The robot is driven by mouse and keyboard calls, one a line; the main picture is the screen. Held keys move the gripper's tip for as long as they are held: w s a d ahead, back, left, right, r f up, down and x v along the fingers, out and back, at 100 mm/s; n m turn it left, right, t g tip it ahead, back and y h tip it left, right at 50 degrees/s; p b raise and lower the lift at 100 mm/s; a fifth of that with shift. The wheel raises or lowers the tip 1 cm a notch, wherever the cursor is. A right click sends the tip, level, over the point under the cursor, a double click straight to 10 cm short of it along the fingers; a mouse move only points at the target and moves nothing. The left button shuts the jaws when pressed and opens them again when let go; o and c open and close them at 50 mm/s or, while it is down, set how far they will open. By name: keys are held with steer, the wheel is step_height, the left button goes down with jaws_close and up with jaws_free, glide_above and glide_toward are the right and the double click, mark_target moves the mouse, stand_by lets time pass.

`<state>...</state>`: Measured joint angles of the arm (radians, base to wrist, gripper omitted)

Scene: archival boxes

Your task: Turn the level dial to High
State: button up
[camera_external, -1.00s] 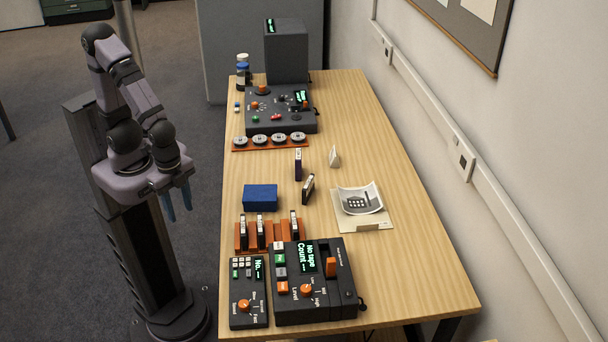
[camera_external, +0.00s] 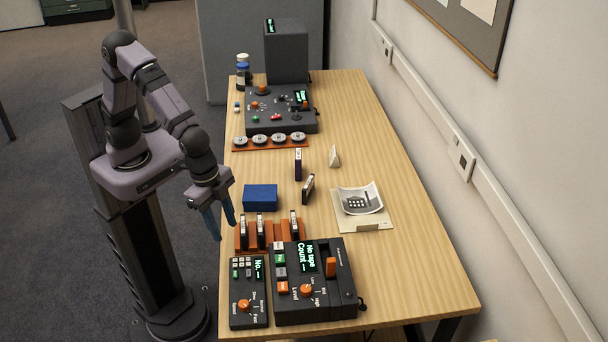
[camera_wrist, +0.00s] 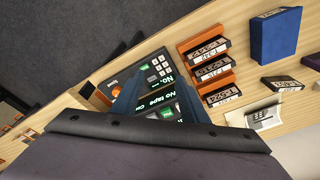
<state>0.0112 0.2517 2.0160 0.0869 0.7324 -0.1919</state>
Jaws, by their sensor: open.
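The level dial (camera_external: 306,290) is an orange knob on the dark tape unit (camera_external: 340,307) at the near end of the table, with Low, Mid and High marked around it. Which mark it points to is too small to tell. My gripper (camera_external: 222,232) is open and empty, with blue fingers pointing down, off the table's left edge and apart from the unit. In the wrist view, the fingers and the dark gripper body cover part of the unit, whose "No tape" display (camera_wrist: 158,98) shows between the fingers. The level dial cannot be made out there.
A smaller keypad box (camera_external: 236,317) with its own orange speed dial (camera_external: 244,305) stands left of the unit. An orange rack (camera_external: 241,246) of cassettes stands behind them, with a blue box (camera_external: 260,198) beyond. The table's right side (camera_external: 415,270) is clear.

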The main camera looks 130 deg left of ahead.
mark_target(305, 288)
steer(key=w+n+t+y+p, duration=0.1)
steer(key=w+n+t+p, duration=0.15)
steer(key=w, duration=1.95)
steer(key=shift+a+p+x, duration=0.25)
steer(key=shift+p+x, duration=0.4)
steer(key=shift+x, duration=1.1)
steer(key=shift+a+p+x, duration=0.2)
steer(key=shift+p+x, duration=0.4)
steer(key=shift+x, duration=1.2)
steer(key=shift+r, duration=0.1)
steer(key=shift+c, duration=0.2)
jaws_close()
